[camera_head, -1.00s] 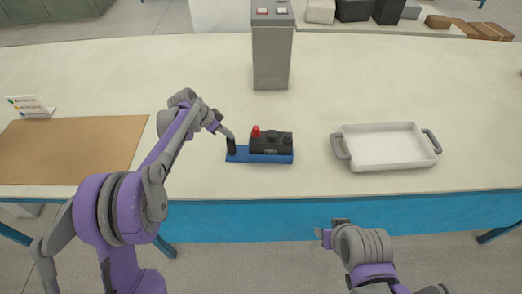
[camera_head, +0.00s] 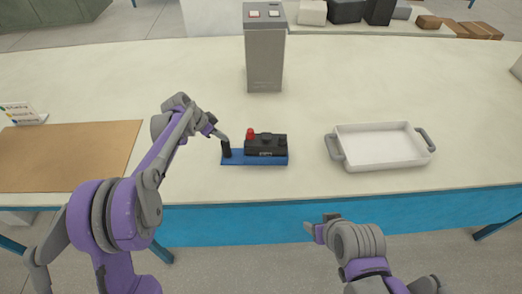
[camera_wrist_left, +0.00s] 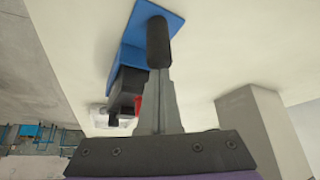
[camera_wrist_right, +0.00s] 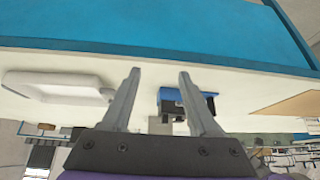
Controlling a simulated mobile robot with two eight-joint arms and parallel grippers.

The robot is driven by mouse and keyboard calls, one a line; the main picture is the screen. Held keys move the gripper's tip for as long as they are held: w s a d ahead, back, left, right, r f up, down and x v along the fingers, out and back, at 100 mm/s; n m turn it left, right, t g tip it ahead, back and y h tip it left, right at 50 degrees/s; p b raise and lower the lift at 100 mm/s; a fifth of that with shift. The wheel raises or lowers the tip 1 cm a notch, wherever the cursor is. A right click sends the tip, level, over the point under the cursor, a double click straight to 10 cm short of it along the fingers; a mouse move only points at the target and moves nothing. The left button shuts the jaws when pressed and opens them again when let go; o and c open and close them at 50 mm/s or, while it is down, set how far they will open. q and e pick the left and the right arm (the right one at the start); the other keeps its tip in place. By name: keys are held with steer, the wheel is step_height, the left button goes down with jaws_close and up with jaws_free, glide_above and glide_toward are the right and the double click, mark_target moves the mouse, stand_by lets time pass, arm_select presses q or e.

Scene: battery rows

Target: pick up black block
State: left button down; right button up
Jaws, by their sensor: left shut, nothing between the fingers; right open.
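A black block (camera_head: 266,145) with a red knob (camera_head: 250,133) sits on a blue base (camera_head: 254,161) on the table. A small black cylinder (camera_head: 226,148) stands upright on the base's left end. My left gripper (camera_head: 225,138) is shut and empty, its tips at the cylinder's upper end. In the left wrist view the closed fingers (camera_wrist_left: 160,75) point at the cylinder (camera_wrist_left: 158,42); whether they touch cannot be told. The black block (camera_wrist_left: 122,95) is partly hidden there. My right gripper (camera_wrist_right: 158,75) is open and empty, low in front of the table in the head view (camera_head: 312,230).
A white tray (camera_head: 340,159) with grey handles stands to the right of the base. A grey box-like post (camera_head: 264,62) with buttons stands behind it. A brown mat (camera_head: 70,155) and a small sign (camera_head: 22,112) are at the left. The table between base and tray is clear.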

mark_target(266, 133)
steer(key=w+a+r+n+t+y, duration=0.15)
steer(key=w+a+r+t, duration=0.35)
steer(key=w, duration=0.6)
steer(key=w+a+n+t+y, duration=0.1)
steer(key=w+a+t+y, duration=0.25)
steer(key=w+a, duration=0.6)
steer(key=w+d+f+m+t+h, duration=0.35)
steer(key=w+f+h, duration=0.3)
steer(key=f, duration=0.25)
steer(key=shift+h, duration=0.35)
steer(key=w, duration=1)
steer(key=shift+w+f, duration=0.1)
steer(key=shift+w, duration=0.25)
jaws_close()
